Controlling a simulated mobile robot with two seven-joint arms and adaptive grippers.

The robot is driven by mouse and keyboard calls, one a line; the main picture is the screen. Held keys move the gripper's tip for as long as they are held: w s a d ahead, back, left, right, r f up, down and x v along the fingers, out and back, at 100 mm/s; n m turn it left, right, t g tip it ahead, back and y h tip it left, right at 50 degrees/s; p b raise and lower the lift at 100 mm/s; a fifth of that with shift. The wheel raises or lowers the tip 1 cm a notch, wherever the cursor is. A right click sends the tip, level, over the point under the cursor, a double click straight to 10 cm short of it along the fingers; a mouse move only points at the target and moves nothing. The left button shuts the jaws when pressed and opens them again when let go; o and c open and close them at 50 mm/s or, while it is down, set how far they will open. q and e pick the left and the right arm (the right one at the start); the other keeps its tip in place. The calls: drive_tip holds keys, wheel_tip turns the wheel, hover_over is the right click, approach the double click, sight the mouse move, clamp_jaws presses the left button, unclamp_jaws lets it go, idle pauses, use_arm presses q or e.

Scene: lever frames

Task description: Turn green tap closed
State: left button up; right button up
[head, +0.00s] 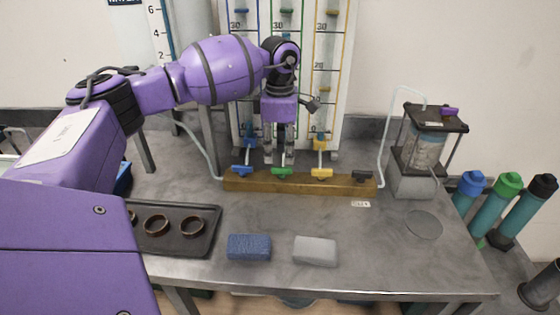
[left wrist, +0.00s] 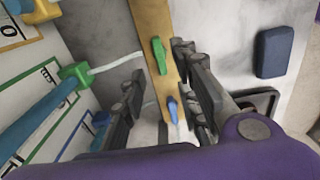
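The green tap (head: 282,172) sits on a brass bar (head: 300,185) at the back of the bench, between a blue tap (head: 242,170) and a yellow tap (head: 321,173). Its handle lies roughly along the bar; it shows in the left wrist view (left wrist: 159,56). My left gripper (head: 279,158) points down just above and behind the green tap. Its fingers are apart and empty. In the left wrist view the fingers (left wrist: 159,66) stand on either side of the bar near the green handle. I cannot tell whether they touch it. My right gripper is out of view.
A black tap (head: 361,177) ends the bar on the right. A gauge board (head: 332,100) stands behind. A dark tray (head: 170,242), a blue sponge (head: 249,247) and a grey block (head: 315,250) lie in front. A pump-like apparatus (head: 412,180) stands right. The bench between is clear.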

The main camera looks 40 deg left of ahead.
sight(280, 168)
use_arm(q)
wheel_tip(280, 168, up, 7)
idle(0.3)
idle(0.5)
